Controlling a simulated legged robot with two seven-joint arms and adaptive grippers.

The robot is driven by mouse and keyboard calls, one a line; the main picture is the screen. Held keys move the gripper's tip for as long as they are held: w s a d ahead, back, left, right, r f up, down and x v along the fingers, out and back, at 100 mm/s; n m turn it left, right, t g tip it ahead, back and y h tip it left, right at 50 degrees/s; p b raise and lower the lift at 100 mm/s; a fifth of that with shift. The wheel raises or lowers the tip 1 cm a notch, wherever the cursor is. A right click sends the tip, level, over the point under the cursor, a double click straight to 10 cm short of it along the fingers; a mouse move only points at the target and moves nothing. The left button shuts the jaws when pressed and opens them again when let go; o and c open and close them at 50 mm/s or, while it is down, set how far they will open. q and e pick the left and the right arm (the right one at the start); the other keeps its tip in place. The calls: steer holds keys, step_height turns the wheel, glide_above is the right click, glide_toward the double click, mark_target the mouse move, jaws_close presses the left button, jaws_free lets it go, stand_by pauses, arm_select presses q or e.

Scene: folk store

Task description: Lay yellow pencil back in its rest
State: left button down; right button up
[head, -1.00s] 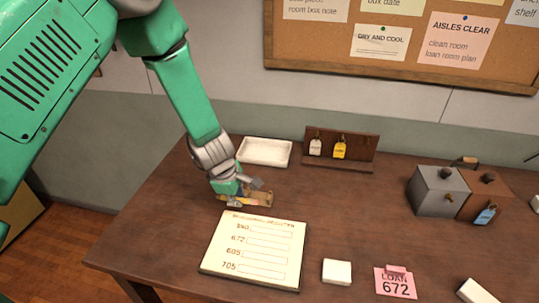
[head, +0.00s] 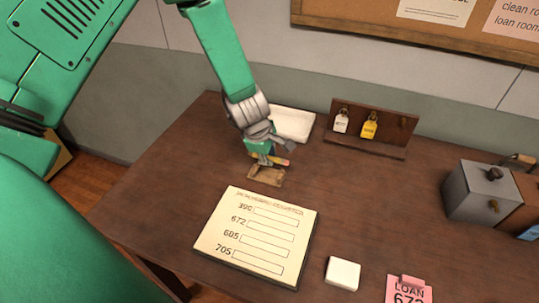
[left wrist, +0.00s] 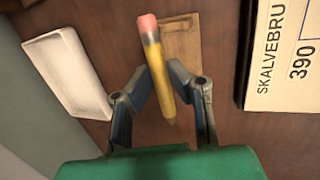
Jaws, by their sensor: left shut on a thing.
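The yellow pencil (head: 284,161) is held in my left gripper (head: 264,155), whose fingers are shut on it. In the left wrist view the pencil (left wrist: 157,65) runs between the two fingertips (left wrist: 160,70), its pink eraser at the top and its other end pointing toward the palm. The wooden rest (head: 266,176) lies on the table just below the gripper in the head view. It also shows in the left wrist view (left wrist: 182,42), behind the pencil and partly hidden by it. The pencil appears to be above the rest, apart from it. My right gripper is not in view.
A white tray (head: 293,124) lies behind the gripper. A key rack (head: 372,128) with tags stands to its right. A register board (head: 256,235) lies in front of the rest. A white block (head: 342,273), a pink loan card (head: 405,290) and a grey box (head: 482,193) are further right.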

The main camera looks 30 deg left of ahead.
mark_target(272, 174)
arm_select(q)
steer(key=shift+s+d+f+b, duration=0.1)
steer(key=shift+s+f+b, duration=0.1)
steer(key=shift+f+b, duration=1.5)
steer(key=shift+f, duration=0.65)
steer(key=shift+w, duration=0.1)
steer(key=c, duration=1.4)
jaws_free()
steer(key=shift+c, duration=0.2)
